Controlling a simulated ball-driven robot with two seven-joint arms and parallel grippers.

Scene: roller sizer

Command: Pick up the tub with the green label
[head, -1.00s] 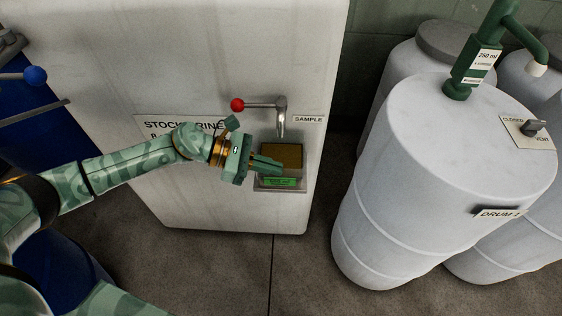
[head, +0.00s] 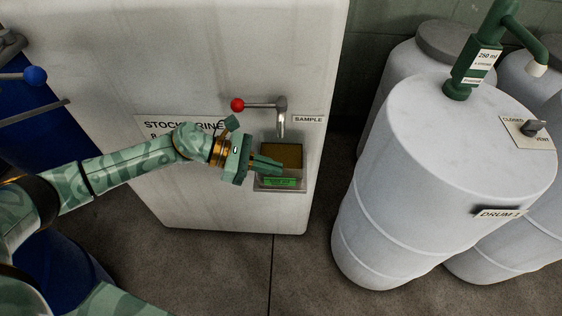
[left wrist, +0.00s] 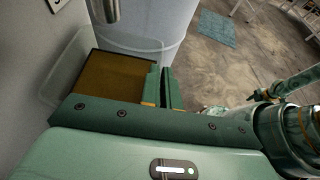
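The tub (head: 298,184) is a clear, box-shaped container with brown contents and a green label (head: 279,182) on its front. It sits under the sample spout at the front of the large pale tank. My left gripper (head: 266,164) reaches in from the left to the tub's left side. In the left wrist view the brown contents (left wrist: 115,75) lie left of the fingertips. My left fingers (left wrist: 162,87) are close together with a thin gap at the tub's wall, and they appear shut on it. The gripped part of the wall is largely hidden. My right gripper does not show.
The spout (head: 281,118) with a red-knobbed lever (head: 238,105) hangs just above the tub. The pale tank (head: 225,65) stands close behind. A large white drum (head: 430,160) with a green pump (head: 478,60) stands to the right. Bare floor (head: 305,270) lies below.

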